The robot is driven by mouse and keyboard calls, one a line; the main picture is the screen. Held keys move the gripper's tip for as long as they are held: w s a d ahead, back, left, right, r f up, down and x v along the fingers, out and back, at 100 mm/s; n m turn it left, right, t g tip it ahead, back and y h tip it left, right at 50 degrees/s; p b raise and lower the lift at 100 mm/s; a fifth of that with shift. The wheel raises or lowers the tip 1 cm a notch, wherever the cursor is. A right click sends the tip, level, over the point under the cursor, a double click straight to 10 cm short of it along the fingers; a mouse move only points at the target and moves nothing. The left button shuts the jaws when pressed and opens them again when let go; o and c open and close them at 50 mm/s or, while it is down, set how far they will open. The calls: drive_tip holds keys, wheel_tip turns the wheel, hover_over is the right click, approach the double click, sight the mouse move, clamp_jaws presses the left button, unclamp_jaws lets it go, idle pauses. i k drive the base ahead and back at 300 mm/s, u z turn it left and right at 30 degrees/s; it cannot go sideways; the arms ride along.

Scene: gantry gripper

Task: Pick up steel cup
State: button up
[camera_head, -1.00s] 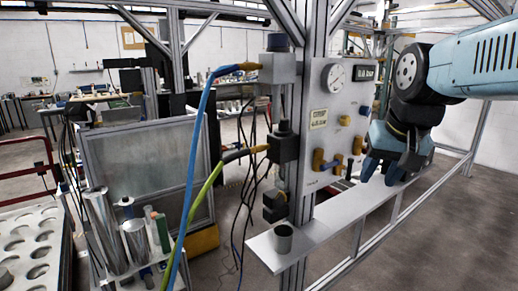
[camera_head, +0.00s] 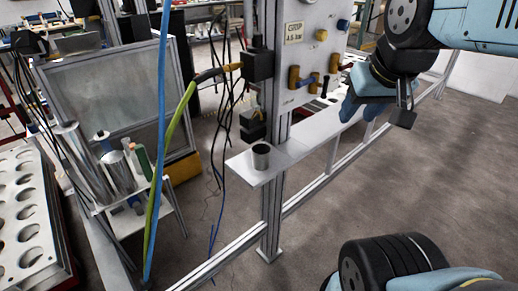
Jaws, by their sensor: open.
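A small grey steel cup (camera_head: 261,156) stands upright near the left end of a narrow metal shelf (camera_head: 294,149) fixed to the gantry frame. Its dark open mouth faces up. My gripper (camera_head: 378,108) is at the upper right, to the right of the cup and clearly apart from it. Its fingers, one blue and one dark, are spread with nothing seen between them.
An upright metal post and a panel with knobs and brass fittings (camera_head: 307,82) rise behind the shelf. Blue and green hoses (camera_head: 170,130) hang left of the cup. Steel cylinders (camera_head: 116,172) stand on a rack further left. Floor lies open at right.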

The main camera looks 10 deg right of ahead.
sight(261, 152)
drive_tip(key=u, duration=1.05)
drive_tip(key=k, duration=0.45)
drive_tip(key=z, duration=1)
